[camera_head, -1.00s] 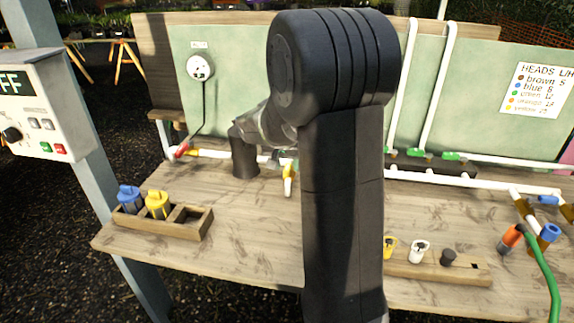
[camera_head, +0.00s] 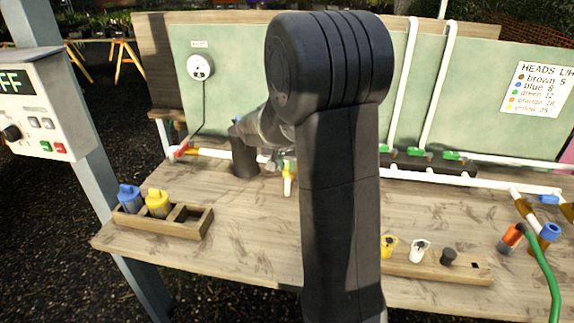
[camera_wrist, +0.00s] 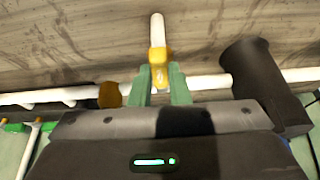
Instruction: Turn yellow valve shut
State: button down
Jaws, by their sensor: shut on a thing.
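The yellow valve (camera_wrist: 158,58) sits on the white pipe in the wrist view, with a white spout (camera_wrist: 157,28) reaching away from it. My gripper (camera_wrist: 161,83) has its green fingers on both sides of the yellow part and is shut on it. In the head view the yellow valve (camera_head: 288,169) shows at the back of the bench, just left of my upright arm link. My gripper is mostly hidden there. The valve's exact handle angle cannot be told.
A black cylinder (camera_wrist: 262,78) stands close beside my gripper. A red valve (camera_head: 181,149) is farther left on the pipe. A wooden holder (camera_head: 190,231) with blue and yellow parts stands front left. Another wooden strip (camera_head: 468,272) lies right. The bench middle is clear.

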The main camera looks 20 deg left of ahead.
jog(key=shift+a, duration=0.15)
jog(key=shift+w+a+r+m+g+h+b, duration=0.1)
jog(key=shift+w+a+m+g+h+b, duration=0.2)
jog(key=shift+a+m+h, duration=1.1)
jog(key=shift+w+a+f+m+g+h+b, duration=0.1)
jog(key=shift+w+a+m+b, duration=0.2)
jog(key=shift+m, duration=2.15)
jog(key=shift+w+a+r+m+g+h+b, duration=0.15)
jog(key=shift+a+m+h+b, duration=0.4)
jog(key=shift+m, duration=1.4)
jog(key=shift+a, duration=0.15)
jog(key=c, duration=1.4)
grip_release()
jog(key=shift+o, duration=0.2)
jog(key=v, duration=1.3)
jog(key=shift+a+r+p, duration=0.2)
jog(key=shift+r+p, duration=0.05)
jog(key=shift+p, duration=0.15)
